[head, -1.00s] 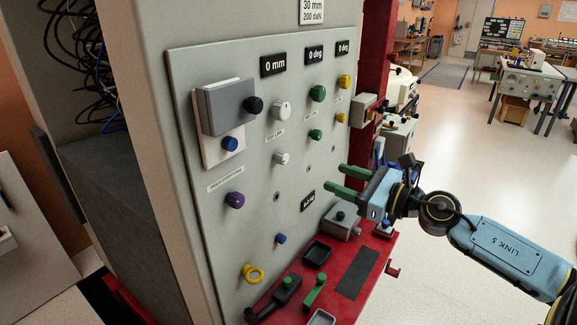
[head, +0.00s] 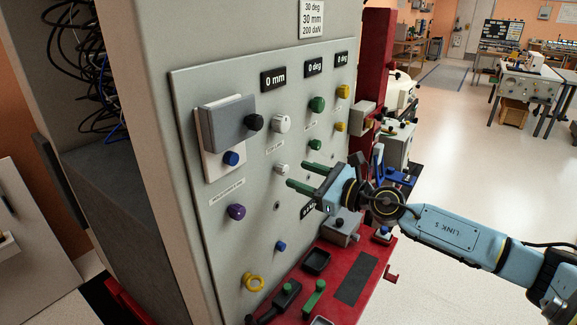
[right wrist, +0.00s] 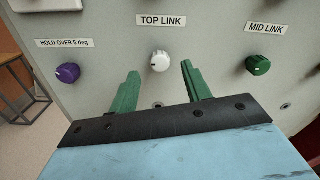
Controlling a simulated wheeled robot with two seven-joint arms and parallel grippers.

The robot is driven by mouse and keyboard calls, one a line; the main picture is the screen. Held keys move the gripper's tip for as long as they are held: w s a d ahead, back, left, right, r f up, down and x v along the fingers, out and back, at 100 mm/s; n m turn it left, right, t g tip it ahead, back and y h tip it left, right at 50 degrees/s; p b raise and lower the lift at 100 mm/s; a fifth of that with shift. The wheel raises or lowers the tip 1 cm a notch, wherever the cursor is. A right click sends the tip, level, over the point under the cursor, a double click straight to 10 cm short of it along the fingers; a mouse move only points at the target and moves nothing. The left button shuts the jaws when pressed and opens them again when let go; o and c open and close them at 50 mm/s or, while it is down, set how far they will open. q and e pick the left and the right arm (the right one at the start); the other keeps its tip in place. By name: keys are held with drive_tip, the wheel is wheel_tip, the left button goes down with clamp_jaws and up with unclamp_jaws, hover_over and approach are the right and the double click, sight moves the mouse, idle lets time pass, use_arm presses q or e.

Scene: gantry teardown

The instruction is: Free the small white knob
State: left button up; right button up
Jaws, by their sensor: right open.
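The small white knob (head: 281,169) sits on the grey panel, below a larger white knob (head: 281,124). In the right wrist view the small white knob (right wrist: 160,61) is under the TOP LINK label. My right gripper (head: 298,175) is open and empty, its green fingers pointing at the panel just right of the small knob in the head view. In the right wrist view the knob shows between the two fingertips (right wrist: 160,68), apart from both; whether the fingers reach around it in depth I cannot tell. My left gripper is out of view.
A red shelf (head: 375,262) with a black tray (head: 316,261) and tools lies below. Open floor is at right.

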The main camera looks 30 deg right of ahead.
sight(286, 170)
drive_tip(key=p+x, duration=0.1)
drive_tip(key=x, duration=0.2)
drive_tip(key=shift+r, duration=0.1)
drive_tip(key=shift+x, duration=0.85)
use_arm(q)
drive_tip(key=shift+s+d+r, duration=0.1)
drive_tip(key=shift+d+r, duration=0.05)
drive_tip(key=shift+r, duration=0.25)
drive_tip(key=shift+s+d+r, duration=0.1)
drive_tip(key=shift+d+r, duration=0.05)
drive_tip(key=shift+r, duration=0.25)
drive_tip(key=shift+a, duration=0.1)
use_arm(e)
drive_tip(key=shift+c, duration=0.5)
drive_tip(key=c, duration=0.9)
